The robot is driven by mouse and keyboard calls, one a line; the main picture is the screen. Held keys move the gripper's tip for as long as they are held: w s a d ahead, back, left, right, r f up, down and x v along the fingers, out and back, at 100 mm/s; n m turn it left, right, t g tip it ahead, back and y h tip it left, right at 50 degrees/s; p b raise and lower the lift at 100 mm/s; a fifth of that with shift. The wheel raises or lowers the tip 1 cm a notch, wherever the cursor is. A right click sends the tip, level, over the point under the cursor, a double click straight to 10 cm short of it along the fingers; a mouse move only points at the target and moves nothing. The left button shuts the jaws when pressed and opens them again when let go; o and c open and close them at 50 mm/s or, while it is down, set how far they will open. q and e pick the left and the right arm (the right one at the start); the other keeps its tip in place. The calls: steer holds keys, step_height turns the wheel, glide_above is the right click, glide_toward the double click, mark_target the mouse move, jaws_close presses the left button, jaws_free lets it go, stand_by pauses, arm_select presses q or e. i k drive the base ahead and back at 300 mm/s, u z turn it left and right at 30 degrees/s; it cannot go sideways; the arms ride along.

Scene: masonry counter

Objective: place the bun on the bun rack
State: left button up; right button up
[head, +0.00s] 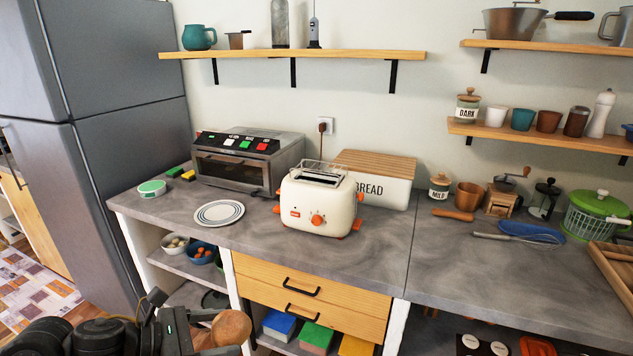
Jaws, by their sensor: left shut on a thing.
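The bun (231,328) is a round brown roll at the bottom of the head view, low in front of the counter. My left gripper (212,334) is shut on it; part of the grip is cut off by the lower picture edge. The bun rack (322,169) looks like the wire frame on top of the cream toaster (318,205), and it is empty. The toaster stands on the counter, above and to the right of the bun and well apart from it. My right gripper is not in view.
A white plate (219,213) lies left of the toaster. A toaster oven (245,165) stands behind it, and a bread box (384,182) behind the toaster at right. The grey counter (370,255) is clear in front of the toaster. A shelf (295,55) hangs above.

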mark_target(319, 166)
steer(key=z, duration=0.8)
steer(key=i, duration=0.75)
steer(key=z, duration=0.15)
